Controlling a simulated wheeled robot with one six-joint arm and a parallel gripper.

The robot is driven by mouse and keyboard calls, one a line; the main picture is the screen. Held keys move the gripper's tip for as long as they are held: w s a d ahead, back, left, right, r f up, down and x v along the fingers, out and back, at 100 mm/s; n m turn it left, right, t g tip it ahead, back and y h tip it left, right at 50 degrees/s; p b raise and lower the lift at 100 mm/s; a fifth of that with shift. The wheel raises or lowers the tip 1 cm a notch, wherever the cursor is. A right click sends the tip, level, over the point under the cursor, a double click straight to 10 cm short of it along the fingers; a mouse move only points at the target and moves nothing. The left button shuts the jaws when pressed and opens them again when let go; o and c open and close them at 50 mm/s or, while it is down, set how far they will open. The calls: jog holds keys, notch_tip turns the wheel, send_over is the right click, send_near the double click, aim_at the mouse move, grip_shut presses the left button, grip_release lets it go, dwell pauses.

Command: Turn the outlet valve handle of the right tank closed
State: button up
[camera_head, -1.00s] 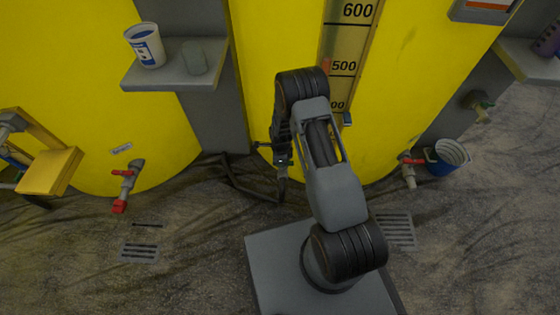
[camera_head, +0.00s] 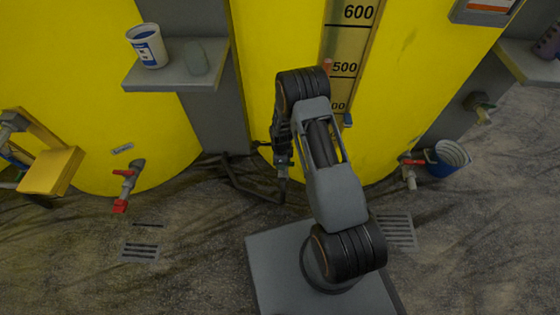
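The right tank (camera_head: 392,110) is a large yellow vessel with a level scale marked 500 and 600 on its front. Its outlet valve (camera_head: 410,177) sticks out low on its right side, with a small red handle (camera_head: 412,162) that looks roughly crosswise in the picture; its exact angle is too small to tell. My gripper (camera_head: 283,188) points down in front of the tank's lower left side, well to the left of this valve and apart from it. The fingers are small and dark, partly hidden by my arm, so their opening is unclear.
The left tank (camera_head: 90,100) has its own red-handled valve (camera_head: 127,187). A shelf (camera_head: 150,76) holds a white-and-blue cup (camera_head: 147,46). Floor drains (camera_head: 397,230) lie flat. A yellow box (camera_head: 50,172) juts out at left.

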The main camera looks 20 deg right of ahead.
notch_tip(320, 180, up, 13)
jog(key=p, duration=0.4)
jog(key=shift+r+p, duration=0.15)
jog(key=shift+p, duration=0.25)
jog(key=s+r+n+t+p, duration=0.1)
jog(key=s+r+n+p, duration=0.15)
jog(key=r+p, duration=0.7)
jog(key=s+r+n+p, duration=0.15)
jog(key=r+n, duration=0.25)
jog(key=r, duration=1.2)
jog(key=s+r+n+t+p, duration=0.15)
jog(key=r+n+p, duration=0.35)
jog(key=r, duration=0.7)
jog(key=s+r+n+p, duration=0.5)
jog(key=s+r+p, duration=0.1)
jog(key=r, duration=0.5)
jog(key=s+r+n+t+p, duration=0.1)
jog(key=s+r+n+p, duration=0.4)
jog(key=r, duration=0.7)
jog(key=s+p, duration=0.2)
jog(key=p, duration=0.1)
jog(key=shift+s+r, duration=0.15)
jog(key=shift+s, duration=0.15)
